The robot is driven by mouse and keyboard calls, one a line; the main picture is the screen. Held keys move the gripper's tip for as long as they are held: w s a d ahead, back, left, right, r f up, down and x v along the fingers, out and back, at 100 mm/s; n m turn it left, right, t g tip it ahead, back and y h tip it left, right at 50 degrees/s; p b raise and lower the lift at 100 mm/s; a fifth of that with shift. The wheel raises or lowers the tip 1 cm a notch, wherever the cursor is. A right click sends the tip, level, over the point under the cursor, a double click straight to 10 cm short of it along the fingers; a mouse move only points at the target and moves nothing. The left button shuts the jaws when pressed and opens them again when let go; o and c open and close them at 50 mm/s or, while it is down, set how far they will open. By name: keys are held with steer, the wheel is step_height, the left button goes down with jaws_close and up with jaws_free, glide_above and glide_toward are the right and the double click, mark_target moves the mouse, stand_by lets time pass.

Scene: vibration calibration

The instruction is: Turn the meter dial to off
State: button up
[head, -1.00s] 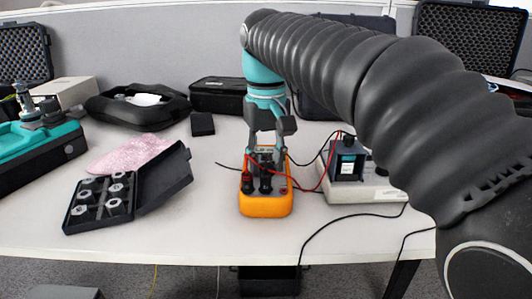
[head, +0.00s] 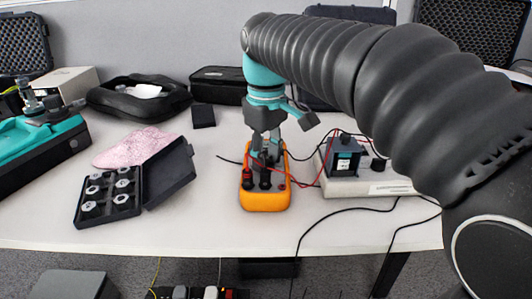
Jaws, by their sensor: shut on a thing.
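The orange meter (head: 266,200) lies on the white table, below the end of my arm. Black and red plugs with leads stand in its near end. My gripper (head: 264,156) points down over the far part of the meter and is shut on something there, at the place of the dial. The dial itself is hidden behind the gripper and the plugs, so its setting cannot be read.
A grey device with a dark box (head: 343,158) stands right of the meter, with red and black leads between them. An open black case of nuts (head: 108,195) and a pink cloth (head: 132,146) lie left. The table front (head: 340,235) is mostly clear.

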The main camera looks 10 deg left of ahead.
steer(key=o, duration=1.2)
steer(key=shift+r, duration=0.1)
step_height(320, 180, up, 12)
steer(key=shift+f, duration=0.1)
steer(key=shift+c, duration=0.2)
